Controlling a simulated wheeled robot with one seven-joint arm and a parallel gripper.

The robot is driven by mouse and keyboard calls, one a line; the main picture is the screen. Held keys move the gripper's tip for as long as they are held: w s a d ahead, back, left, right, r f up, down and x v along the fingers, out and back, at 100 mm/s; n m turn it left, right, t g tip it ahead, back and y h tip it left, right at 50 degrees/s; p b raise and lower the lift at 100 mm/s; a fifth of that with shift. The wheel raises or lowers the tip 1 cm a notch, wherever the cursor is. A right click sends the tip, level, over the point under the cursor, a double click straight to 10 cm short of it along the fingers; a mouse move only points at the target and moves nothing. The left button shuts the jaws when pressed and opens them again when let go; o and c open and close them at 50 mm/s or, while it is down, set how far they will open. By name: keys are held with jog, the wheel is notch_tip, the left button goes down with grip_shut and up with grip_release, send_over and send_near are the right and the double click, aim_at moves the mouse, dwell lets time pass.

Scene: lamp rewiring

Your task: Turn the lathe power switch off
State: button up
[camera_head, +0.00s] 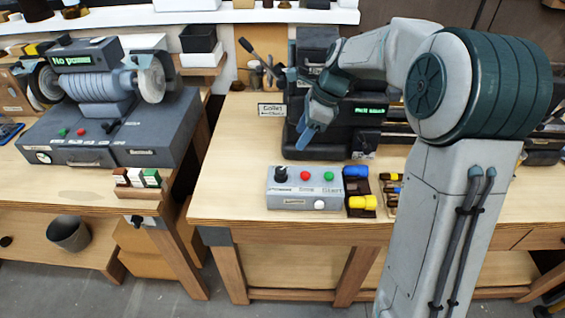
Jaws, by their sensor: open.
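A grey control box (305,188) stands on the right bench. It has a black rotary switch (281,174) at its left, then a red button (305,175), a green button (328,176) and a white button (319,204). The label by the switch is too small to read surely. The dark lathe (345,133) stands behind the box with a lit green display. My gripper (308,134) is open in front of the lathe's left end, behind and above the box, apart from the switch. The arm hides part of the lathe.
Blue and yellow parts sit in a dark holder (358,193) right of the box. A "Collet" sign (271,109) and lever (247,46) are by the lathe's left end. A buffing machine (100,100) stands on the left bench. Bare wood (235,160) lies left of the box.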

aim_at(281, 170)
jog(key=p+x, duration=0.1)
jog(key=x, duration=1.2)
jog(key=shift+f+p, duration=0.15)
jog(key=shift+p, duration=0.15)
jog(key=c, duration=1)
